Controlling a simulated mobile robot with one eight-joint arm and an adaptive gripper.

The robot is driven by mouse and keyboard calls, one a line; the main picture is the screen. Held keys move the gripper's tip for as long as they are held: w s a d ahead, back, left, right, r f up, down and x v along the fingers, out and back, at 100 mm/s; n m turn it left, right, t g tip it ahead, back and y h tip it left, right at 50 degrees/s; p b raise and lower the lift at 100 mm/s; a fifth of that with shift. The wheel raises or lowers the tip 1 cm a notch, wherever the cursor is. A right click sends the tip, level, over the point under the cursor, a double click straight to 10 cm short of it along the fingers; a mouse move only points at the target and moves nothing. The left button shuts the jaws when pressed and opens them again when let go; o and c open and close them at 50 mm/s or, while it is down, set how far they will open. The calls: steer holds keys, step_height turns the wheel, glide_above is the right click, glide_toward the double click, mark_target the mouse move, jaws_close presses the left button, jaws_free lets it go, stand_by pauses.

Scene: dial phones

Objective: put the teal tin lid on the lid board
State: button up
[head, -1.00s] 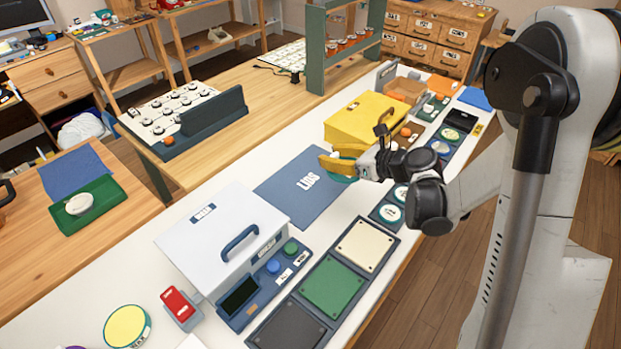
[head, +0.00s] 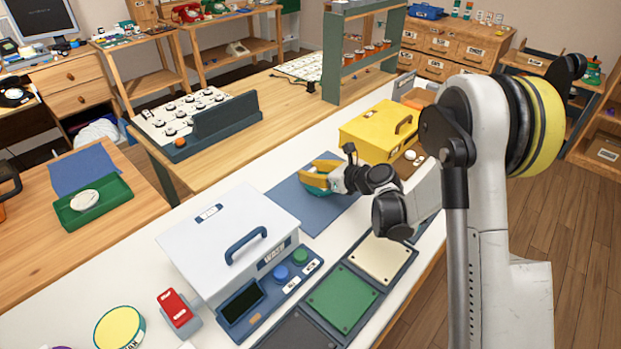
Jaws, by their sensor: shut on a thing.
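The lid board (head: 286,196) is a flat blue board on the white table, right of the white box. Its lettering is now hidden behind my gripper. My gripper (head: 317,178), with yellow fingers, is over the far part of the board. It is shut on the teal tin lid (head: 314,190), which shows only as a small teal edge under the fingers. I cannot tell whether the lid touches the board or hangs just above it.
A white box (head: 215,240) with a blue handle stands left of the board. A yellow box (head: 372,135) stands behind it to the right. Green (head: 342,299) and cream (head: 382,258) pads lie in front. Bare board shows around my gripper.

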steer(key=shift+f, duration=0.5)
steer(key=shift+f, duration=0.15)
steer(key=o, duration=1.1)
steer(key=shift+o, duration=0.2)
